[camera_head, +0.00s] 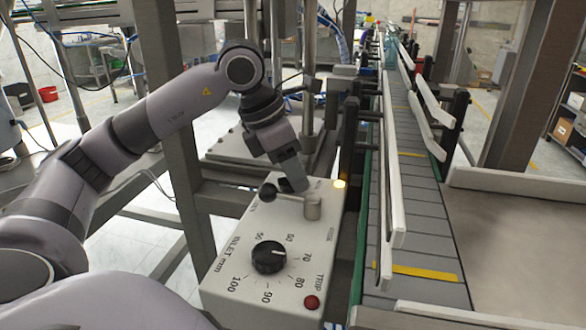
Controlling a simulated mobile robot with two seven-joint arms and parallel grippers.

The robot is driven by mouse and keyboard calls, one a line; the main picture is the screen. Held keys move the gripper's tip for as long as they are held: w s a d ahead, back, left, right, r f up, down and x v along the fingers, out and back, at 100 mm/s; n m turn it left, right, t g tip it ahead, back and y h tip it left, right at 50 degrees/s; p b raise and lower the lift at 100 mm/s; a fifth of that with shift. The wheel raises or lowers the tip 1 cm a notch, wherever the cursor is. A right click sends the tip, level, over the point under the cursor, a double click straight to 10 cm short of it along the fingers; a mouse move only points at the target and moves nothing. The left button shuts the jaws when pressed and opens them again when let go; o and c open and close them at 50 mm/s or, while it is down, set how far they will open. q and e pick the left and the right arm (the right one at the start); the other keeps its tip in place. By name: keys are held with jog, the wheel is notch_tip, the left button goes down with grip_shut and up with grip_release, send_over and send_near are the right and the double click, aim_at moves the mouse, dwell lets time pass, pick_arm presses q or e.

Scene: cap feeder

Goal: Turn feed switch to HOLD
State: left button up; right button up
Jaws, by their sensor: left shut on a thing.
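The feed switch is a lever on the top of a pale control box (225,285). Its grey hub (312,207) is at the right, and its arm runs left to a black ball knob (267,192). My left gripper (292,185) comes down from behind and is shut on the lever between knob and hub. The fingertips partly hide the lever's far side. The small labels around the switch are too small to read surely. My right gripper is not in view.
A conveyor (400,215) with white guide rails runs along the right. A grey post (180,130) stands left of the box.

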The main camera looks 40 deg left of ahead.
aim_at(278, 178)
pick_arm(q)
jog(key=o, duration=1)
jog(key=shift+r, duration=0.15)
jog(key=p+v, duration=0.1)
jog(key=v, duration=0.5)
jog(key=shift+s+a+r, duration=0.1)
jog(key=shift+a+r, duration=0.05)
jog(key=shift+r, duration=0.2)
jog(key=shift+s+r, duration=0.1)
